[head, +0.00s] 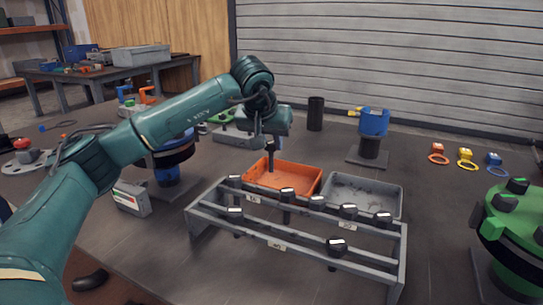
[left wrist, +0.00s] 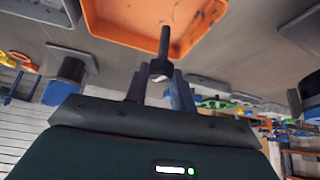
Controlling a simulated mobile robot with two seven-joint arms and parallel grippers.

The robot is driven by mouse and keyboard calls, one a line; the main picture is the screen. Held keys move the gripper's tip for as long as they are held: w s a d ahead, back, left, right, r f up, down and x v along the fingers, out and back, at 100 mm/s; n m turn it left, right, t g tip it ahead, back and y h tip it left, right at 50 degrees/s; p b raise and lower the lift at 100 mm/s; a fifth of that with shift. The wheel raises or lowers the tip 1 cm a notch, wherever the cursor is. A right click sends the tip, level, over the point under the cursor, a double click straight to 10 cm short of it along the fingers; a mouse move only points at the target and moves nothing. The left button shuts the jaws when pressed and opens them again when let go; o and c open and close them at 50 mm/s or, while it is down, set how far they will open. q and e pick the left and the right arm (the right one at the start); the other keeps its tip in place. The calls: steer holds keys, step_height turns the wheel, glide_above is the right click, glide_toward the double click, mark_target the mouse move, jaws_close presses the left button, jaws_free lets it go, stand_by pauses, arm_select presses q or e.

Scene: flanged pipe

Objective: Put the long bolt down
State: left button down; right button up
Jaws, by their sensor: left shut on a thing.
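My left gripper (head: 268,136) is shut on a long dark bolt (head: 270,158), which hangs over the orange tray (head: 309,187). In the left wrist view the gripper's fingers (left wrist: 157,88) close around the head of the bolt (left wrist: 164,45), and its shank points towards the orange tray (left wrist: 110,28). I cannot tell whether the bolt's tip touches the tray floor. My right gripper is not in view.
A grey rack (head: 290,240) with several black-headed bolts stands in front of the trays. A grey tray (head: 389,189) sits right of the orange one. A blue flanged pipe (head: 372,122) stands behind, a green one (head: 516,225) at right. Free table lies between.

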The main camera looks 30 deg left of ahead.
mark_target(269, 150)
arm_select(q)
steer(key=shift+f, duration=1.5)
steer(key=shift+f, duration=0.1)
steer(key=shift+f+b, duration=0.15)
steer(key=shift+b, duration=0.15)
steer(key=c, duration=1.2)
jaws_free()
steer(key=shift+o, duration=0.2)
